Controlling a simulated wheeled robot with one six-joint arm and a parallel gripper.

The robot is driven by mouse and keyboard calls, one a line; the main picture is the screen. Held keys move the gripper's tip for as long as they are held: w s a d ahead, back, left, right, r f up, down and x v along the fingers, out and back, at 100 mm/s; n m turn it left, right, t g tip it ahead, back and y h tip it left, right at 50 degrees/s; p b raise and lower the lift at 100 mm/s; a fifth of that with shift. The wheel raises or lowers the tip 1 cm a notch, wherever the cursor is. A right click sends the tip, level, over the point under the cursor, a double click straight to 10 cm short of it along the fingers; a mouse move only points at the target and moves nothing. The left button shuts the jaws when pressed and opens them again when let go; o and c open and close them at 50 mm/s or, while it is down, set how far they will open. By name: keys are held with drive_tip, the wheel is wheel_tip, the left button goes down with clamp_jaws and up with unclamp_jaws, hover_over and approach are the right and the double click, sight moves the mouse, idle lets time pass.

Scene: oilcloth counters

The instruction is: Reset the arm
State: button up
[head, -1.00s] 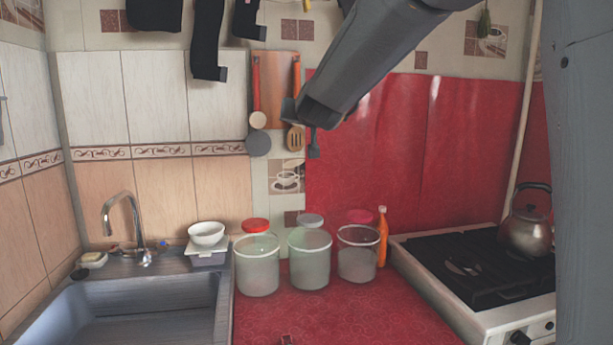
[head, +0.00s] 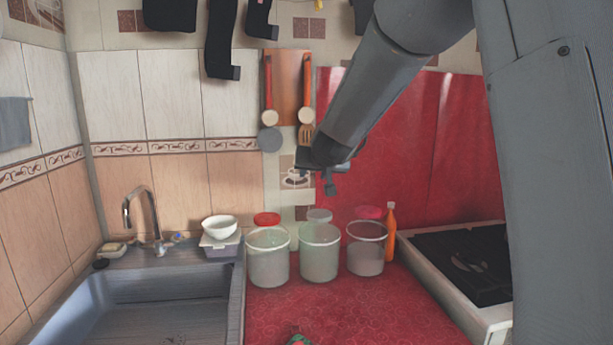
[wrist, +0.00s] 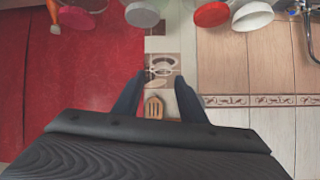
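My arm reaches down from the upper right of the head view, with my gripper (head: 328,182) in the air in front of the wall, above the jars. In the wrist view my gripper (wrist: 157,92) shows two dark fingers spread apart with nothing between them. The wall tiles and a slotted spatula (wrist: 154,107) are seen past the fingers. The gripper touches nothing that I can see.
Three clear jars, the middle one here (head: 320,254), stand on the red counter (head: 345,312) with an orange bottle (head: 390,232). A sink (head: 165,310) is at left, a stove (head: 455,270) at right. A small red-green thing (head: 298,340) is cut off at the bottom.

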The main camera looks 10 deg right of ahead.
drive_tip(key=s+d+f+g, duration=0.1)
drive_tip(key=s+f+g, duration=0.2)
drive_tip(key=s+f, duration=0.5)
drive_tip(key=s+f+n+g, duration=0.1)
drive_tip(key=s+f+g, duration=0.3)
drive_tip(key=s, duration=1.4)
drive_tip(key=s+d+f+g, duration=0.1)
drive_tip(key=s+f+g, duration=0.3)
drive_tip(key=s+f, duration=0.8)
drive_tip(key=shift+s+d+n, duration=0.35)
drive_tip(key=shift+s+n, duration=0.05)
drive_tip(key=shift+s, duration=0.35)
